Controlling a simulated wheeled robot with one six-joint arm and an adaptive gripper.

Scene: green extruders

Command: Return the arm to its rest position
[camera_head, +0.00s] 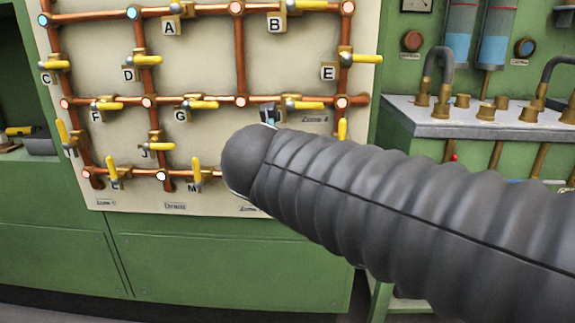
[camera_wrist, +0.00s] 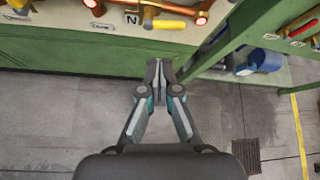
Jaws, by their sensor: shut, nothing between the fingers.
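My arm, in a ribbed dark sleeve, reaches across the head view from the lower right toward the valve panel (camera_head: 190,60). It covers the panel's lower right part. I cannot tell from these views how far the fingertips are from the cabinet.
The panel carries copper pipes with several yellow-handled valves (camera_head: 365,59). A grey bench (camera_head: 430,125) with brass fittings stands at the right. In the wrist view a green post (camera_wrist: 235,35) and a blue object (camera_wrist: 262,60) are right of the fingers. The floor around the gripper looks clear.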

